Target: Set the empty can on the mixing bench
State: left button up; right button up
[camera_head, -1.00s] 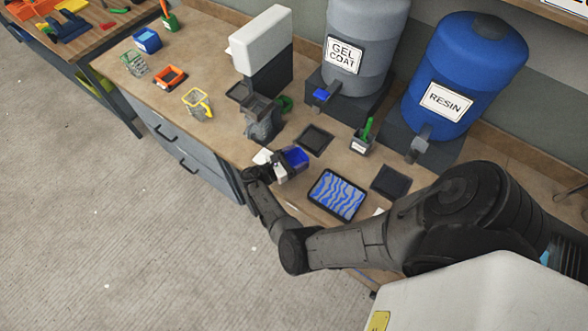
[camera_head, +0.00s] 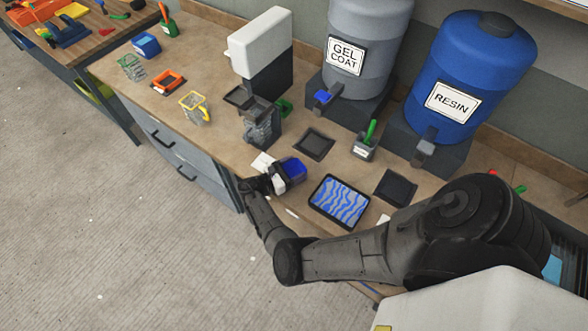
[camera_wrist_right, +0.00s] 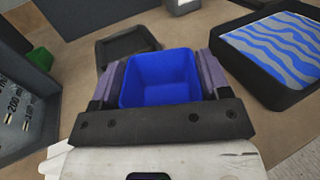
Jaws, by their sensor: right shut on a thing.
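The can (camera_head: 293,170) is a small box-shaped container with a blue inside that looks empty. My right gripper (camera_head: 281,178) is shut on it, near the front edge of the mixing bench (camera_head: 226,132). In the right wrist view the can (camera_wrist_right: 160,80) sits upright between the two fingers (camera_wrist_right: 160,88), its open top facing the camera. The can is low over the bench top; I cannot tell whether its base touches. My left gripper is not in view.
A tray with blue wavy stripes (camera_head: 339,201) lies right of the can. Dark square pads (camera_head: 314,144) (camera_head: 395,188) lie behind. The gel coat (camera_head: 368,50) and resin (camera_head: 462,80) drums stand at the back.

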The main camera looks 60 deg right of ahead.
jog(key=shift+f, duration=0.3)
jog(key=o, duration=0.7)
jog(key=shift+r, duration=0.1)
jog(key=o, duration=0.3)
jog(key=shift+r, duration=0.25)
jog(key=shift+w+a+f, duration=0.15)
jog(key=shift+a, duration=0.15)
jog(key=b+v, duration=0.3)
jog(key=v, duration=0.8)
jog(key=shift+w+b, duration=0.15)
jog(key=shift+b, duration=0.15)
